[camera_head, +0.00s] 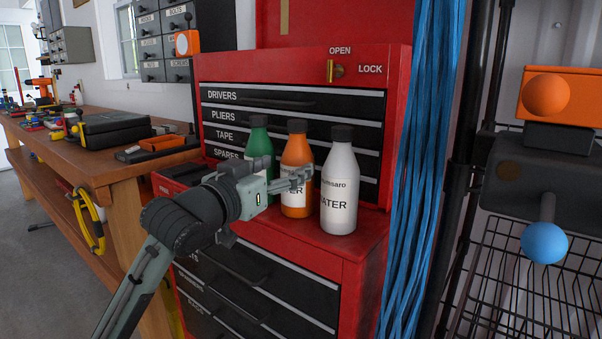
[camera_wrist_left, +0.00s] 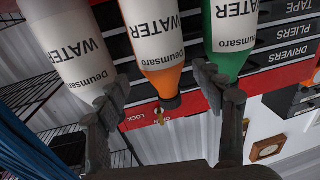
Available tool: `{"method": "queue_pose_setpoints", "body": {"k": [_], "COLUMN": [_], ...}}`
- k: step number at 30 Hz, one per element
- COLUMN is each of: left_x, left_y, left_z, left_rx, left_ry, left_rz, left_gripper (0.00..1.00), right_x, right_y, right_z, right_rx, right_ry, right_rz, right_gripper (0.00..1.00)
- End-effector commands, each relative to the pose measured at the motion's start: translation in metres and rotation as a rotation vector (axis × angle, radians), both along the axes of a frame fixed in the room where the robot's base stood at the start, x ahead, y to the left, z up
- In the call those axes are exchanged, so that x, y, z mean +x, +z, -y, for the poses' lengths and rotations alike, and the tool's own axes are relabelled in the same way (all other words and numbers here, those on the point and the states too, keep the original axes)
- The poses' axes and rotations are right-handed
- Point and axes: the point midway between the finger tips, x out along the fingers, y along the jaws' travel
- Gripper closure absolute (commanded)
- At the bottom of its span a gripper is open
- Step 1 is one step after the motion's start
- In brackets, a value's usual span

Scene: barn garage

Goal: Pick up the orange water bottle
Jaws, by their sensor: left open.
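The orange water bottle (camera_head: 296,152), with a dark cap and white label, stands upright on the red tool chest (camera_head: 345,247) between a green bottle (camera_head: 258,141) and a white bottle (camera_head: 339,175). My left gripper (camera_head: 296,178) is open in front of it and partly covers its label. The left wrist view is upside down. There the orange bottle (camera_wrist_left: 153,45) shows between the two spread fingers of my left gripper (camera_wrist_left: 162,88). One finger overlaps the white bottle (camera_wrist_left: 72,50), the other the green bottle (camera_wrist_left: 229,45). I cannot tell whether they touch. My right gripper is out of view.
Black drawers (camera_head: 295,103) rise behind the bottles. Blue hanging strands (camera_head: 420,150) and a wire rack (camera_head: 530,285) are at the right. A wooden workbench (camera_head: 95,150) with tools and a black case (camera_head: 115,128) is at the left.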

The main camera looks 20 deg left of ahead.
Motion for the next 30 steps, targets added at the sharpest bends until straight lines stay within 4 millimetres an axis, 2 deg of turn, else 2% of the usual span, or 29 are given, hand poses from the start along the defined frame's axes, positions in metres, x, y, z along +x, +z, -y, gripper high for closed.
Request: {"method": "queue_pose_setpoints", "body": {"k": [6, 15, 24, 30], "left_x": [0.016, 0.057, 0.061, 0.061], "left_y": [-0.001, -0.003, -0.005, -0.005], "left_z": [0.003, 0.009, 0.01, 0.01], "left_rx": [-0.001, -0.001, 0.0, 0.0], "left_ry": [0.0, 0.001, 0.001, 0.001], "left_rz": [-0.001, 0.0, -0.001, -0.001], "left_gripper": [0.32, 0.32, 0.32, 0.57], "right_x": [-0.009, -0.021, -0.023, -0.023], "right_y": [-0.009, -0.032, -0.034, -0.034], "right_z": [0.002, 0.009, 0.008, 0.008], "right_rx": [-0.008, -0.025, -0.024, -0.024], "right_ry": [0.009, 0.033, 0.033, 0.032], "right_rz": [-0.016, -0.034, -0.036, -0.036], "right_gripper": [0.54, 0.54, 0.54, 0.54]}}
